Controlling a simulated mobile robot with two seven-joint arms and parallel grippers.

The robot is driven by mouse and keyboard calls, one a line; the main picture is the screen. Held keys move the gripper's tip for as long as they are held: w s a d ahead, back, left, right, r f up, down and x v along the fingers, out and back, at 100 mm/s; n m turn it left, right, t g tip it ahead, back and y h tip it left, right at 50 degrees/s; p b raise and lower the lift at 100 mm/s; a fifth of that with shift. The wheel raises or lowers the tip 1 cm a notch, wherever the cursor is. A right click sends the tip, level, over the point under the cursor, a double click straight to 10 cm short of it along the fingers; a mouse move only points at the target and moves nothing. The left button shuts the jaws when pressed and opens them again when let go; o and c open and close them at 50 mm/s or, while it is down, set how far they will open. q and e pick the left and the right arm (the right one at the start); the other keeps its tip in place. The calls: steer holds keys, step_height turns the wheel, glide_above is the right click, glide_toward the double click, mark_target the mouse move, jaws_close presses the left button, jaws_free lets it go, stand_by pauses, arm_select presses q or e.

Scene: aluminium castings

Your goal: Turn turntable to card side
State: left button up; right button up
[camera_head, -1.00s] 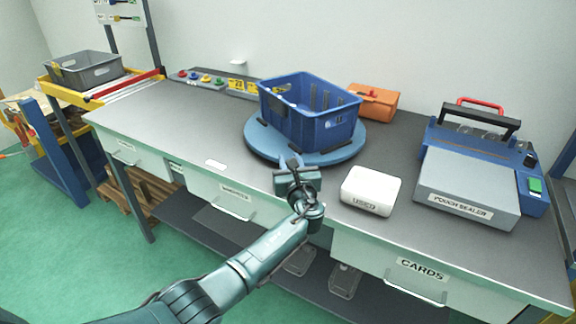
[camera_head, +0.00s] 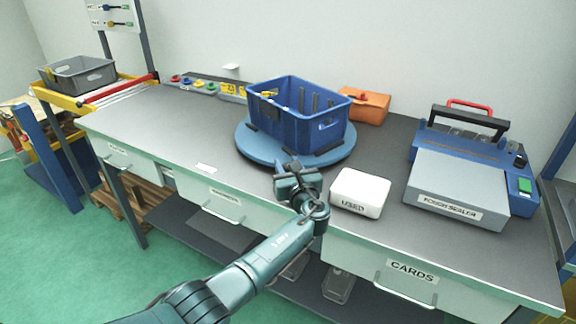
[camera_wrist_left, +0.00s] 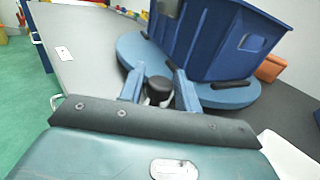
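The round blue turntable (camera_head: 262,152) lies on the grey bench and carries a blue bin (camera_head: 322,136) with dividers inside. Both show in the left wrist view, the turntable (camera_wrist_left: 228,96) behind the fingers and the bin (camera_wrist_left: 215,38) above it. My left gripper (camera_head: 290,168) is at the turntable's near rim. In the left wrist view my left gripper (camera_wrist_left: 159,80) has its fingers apart, one on each side of a black knob (camera_wrist_left: 159,87). Narrow gaps seem to show beside the knob; contact is unclear. My right gripper is out of view.
A white box marked USED (camera_head: 360,192) stands just right of the left gripper. A pouch sealer (camera_head: 455,190) is farther right, and an orange case (camera_head: 365,105) is behind the turntable. The CARDS drawer (camera_head: 408,275) is at front right.

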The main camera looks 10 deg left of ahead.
arm_select(q)
steer(key=shift+o, duration=1.4)
steer(key=p+v, duration=0.1)
steer(key=v, duration=1.2)
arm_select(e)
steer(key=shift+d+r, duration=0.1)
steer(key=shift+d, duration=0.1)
arm_select(q)
steer(key=shift+r, duration=0.1)
steer(key=shift+c, duration=0.5)
